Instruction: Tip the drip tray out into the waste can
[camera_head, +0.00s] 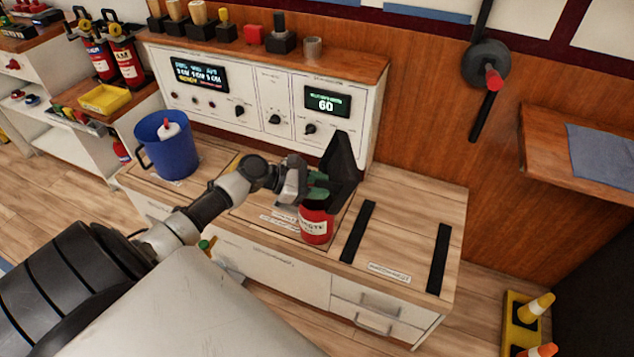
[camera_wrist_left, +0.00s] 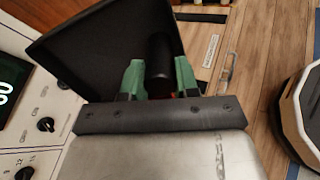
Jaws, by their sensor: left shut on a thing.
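The black drip tray (camera_head: 342,158) is tilted steeply, nearly on edge, above the red waste can (camera_head: 316,224). The can stands upright on the wooden counter with a pale label on its front. My left gripper (camera_head: 318,186), with green fingers, is shut on the tray's dark round handle. In the left wrist view the handle (camera_wrist_left: 159,54) sits between the two green fingers (camera_wrist_left: 159,75), and the tray's dark face (camera_wrist_left: 95,48) spreads to the left. The can's mouth is mostly hidden by the gripper and tray. No tray contents can be made out. My right gripper is not in view.
A blue bucket (camera_head: 168,148) with a white, red-topped item stands left on the counter. A white control panel (camera_head: 262,102) rises close behind the tray. Two black strips (camera_head: 357,231) (camera_head: 438,258) lie on the otherwise clear right part of the counter.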

